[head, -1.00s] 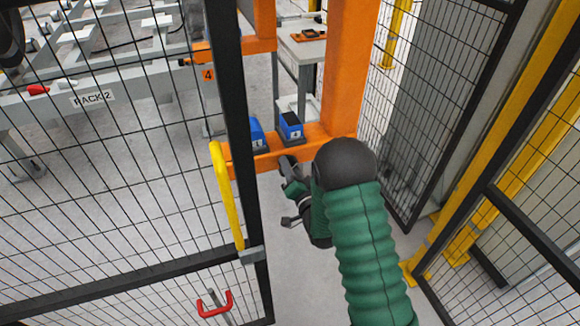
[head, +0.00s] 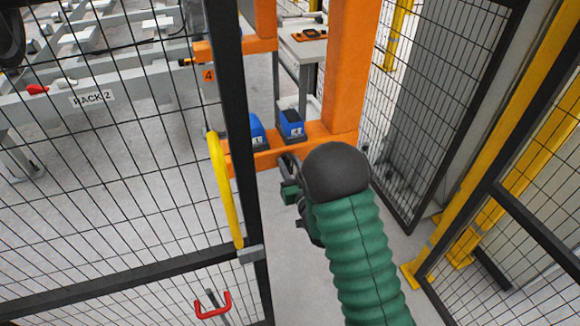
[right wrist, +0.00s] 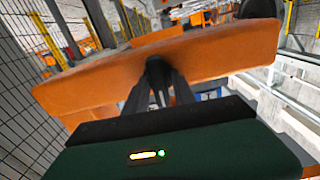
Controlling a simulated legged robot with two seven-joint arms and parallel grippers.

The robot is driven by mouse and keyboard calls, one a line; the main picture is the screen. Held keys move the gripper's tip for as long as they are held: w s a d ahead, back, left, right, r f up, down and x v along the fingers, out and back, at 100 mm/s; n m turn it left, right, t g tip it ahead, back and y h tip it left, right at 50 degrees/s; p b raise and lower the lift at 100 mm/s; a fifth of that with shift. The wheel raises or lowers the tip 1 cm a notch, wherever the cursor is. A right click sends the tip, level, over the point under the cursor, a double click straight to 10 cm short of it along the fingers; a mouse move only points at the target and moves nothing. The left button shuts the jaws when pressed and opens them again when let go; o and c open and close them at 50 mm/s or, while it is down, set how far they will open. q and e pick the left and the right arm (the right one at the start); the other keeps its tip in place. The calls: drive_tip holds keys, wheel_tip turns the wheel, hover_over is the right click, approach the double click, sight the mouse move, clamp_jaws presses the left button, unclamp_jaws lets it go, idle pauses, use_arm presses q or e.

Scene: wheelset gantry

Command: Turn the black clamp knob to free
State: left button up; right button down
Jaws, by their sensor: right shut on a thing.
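My right gripper (head: 288,163) reaches the front face of the low orange beam (head: 268,158), below the blue boxes. In the right wrist view its two dark fingers (right wrist: 158,80) come together on a small black knob (right wrist: 156,63) at the edge of the orange beam. The gripper is shut on the knob. Most of the knob is hidden by the fingers, so its turn angle cannot be read. In the head view the gripper and forearm hide the knob. My left gripper is not in view.
Two blue boxes (head: 291,125) stand on the orange beam. An orange post (head: 347,70) rises behind my arm. A mesh gate with a yellow handle (head: 224,190) stands close on the left, and mesh panels (head: 430,100) on the right. Grey floor lies between.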

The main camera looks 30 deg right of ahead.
drive_tip(key=n, duration=0.2)
drive_tip(key=n+b, duration=0.1)
drive_tip(key=n, duration=0.2)
drive_tip(key=shift+a+f+n, duration=0.2)
drive_tip(key=shift+n, duration=0.1)
drive_tip(key=shift+n+b, duration=0.45)
drive_tip(key=shift+n, duration=1.45)
drive_tip(key=shift+f, duration=0.1)
drive_tip(key=c, duration=1.5)
unclamp_jaws()
drive_tip(key=shift+o, duration=0.9)
drive_tip(key=shift+w, duration=0.1)
